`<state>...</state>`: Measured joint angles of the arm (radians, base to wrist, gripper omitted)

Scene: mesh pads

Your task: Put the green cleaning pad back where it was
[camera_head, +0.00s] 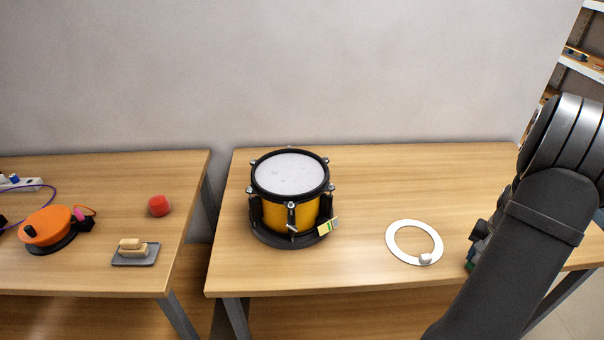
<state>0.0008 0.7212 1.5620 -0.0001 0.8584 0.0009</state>
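A small green item (470,266), which may be the green cleaning pad, shows at the left edge of my arm, near the right part of the right table. Most of it is hidden behind the arm. My gripper (476,246) is at this same place and is almost wholly covered by the arm links, so its fingers and any hold on the green item cannot be made out. A yellow drum (272,213) with a black rim and pale mesh head stands on the right table. A small yellow and green tag (328,227) leans at its lower right.
A flat white ring (394,252) with a small white lump (425,259) lies between drum and arm. The left table holds a red piece (159,206), a grey tray (136,262) with tan blocks and an orange disc (47,226). A gap separates the tables.

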